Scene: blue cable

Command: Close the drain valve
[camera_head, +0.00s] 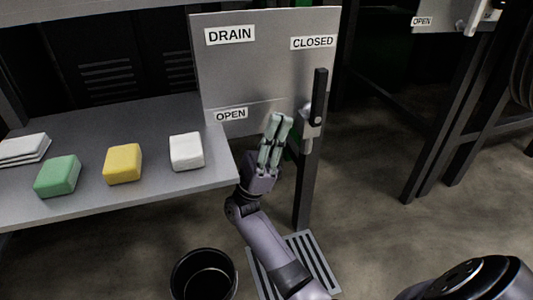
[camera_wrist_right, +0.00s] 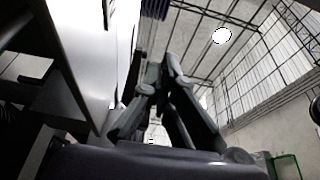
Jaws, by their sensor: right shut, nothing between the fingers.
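The OPEN label (camera_head: 231,114) is at the panel's lower left. My right gripper (camera_head: 278,121) is shut and empty, pointing up in front of the panel's lower part, left of the valve body and apart from the handle. In the right wrist view its fingers (camera_wrist_right: 163,72) show close together. My left gripper is not in view.
A grey shelf (camera_head: 95,112) at left holds green (camera_head: 57,176), yellow (camera_head: 123,164) and white (camera_head: 187,151) blocks. A black bucket (camera_head: 203,277) and a floor grate (camera_head: 310,262) are below. A dark post (camera_head: 304,190) stands under the valve. Another panel labelled OPEN is at top right.

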